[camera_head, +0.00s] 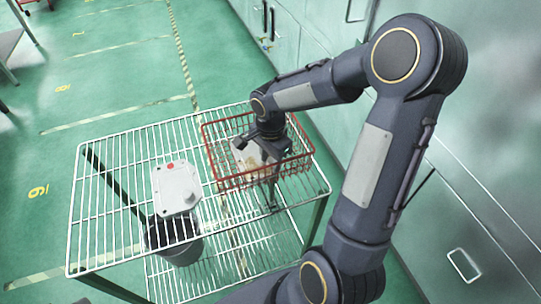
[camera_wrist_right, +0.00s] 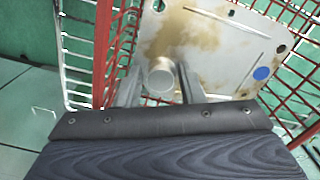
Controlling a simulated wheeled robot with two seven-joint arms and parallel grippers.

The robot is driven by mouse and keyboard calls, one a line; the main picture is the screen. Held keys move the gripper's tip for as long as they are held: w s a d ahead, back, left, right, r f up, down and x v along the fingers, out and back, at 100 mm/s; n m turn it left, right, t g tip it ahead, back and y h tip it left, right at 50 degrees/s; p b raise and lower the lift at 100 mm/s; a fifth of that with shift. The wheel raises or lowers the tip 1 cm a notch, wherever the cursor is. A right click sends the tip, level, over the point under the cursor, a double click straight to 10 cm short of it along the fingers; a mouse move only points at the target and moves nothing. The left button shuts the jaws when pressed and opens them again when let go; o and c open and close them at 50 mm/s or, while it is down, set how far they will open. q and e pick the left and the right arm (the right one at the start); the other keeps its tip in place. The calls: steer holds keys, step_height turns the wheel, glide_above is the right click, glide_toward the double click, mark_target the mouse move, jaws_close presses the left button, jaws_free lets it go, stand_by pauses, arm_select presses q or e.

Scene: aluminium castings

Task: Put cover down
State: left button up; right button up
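A stained grey metal cover (camera_wrist_right: 215,50) with brown patches and a blue dot lies inside the red wire basket (camera_wrist_right: 104,50). In the head view the cover (camera_head: 252,160) shows in the basket (camera_head: 243,182), partly hidden by my right gripper (camera_head: 268,148). In the wrist view the two fingers of my right gripper (camera_wrist_right: 160,84) stand on either side of the cover's round knob (camera_wrist_right: 160,76). A narrow gap seems to show on both sides of the knob. Whether the cover rests fully on the basket floor is hard to tell. My left gripper is not in view.
The basket stands on a white wire rack (camera_head: 122,160). A pale casting (camera_head: 176,188) with a red dot lies on the rack to the left. A dark bucket-like container (camera_head: 178,252) shows below it. Green cabinets (camera_head: 330,60) stand close behind on the right.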

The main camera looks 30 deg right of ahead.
step_height(320, 180, up, 12)
steer(key=s+a+n+t+y, duration=0.2)
steer(key=s+a+n, duration=0.2)
steer(key=s+n, duration=0.3)
steer(key=s+a+n+t+y, duration=0.1)
steer(key=s+a+n+t, duration=0.2)
steer(key=s+n, duration=0.4)
steer(key=shift+s+a+r+n+t+y, duration=0.35)
steer(key=shift+s+a, duration=0.3)
steer(key=shift+s, duration=0.55)
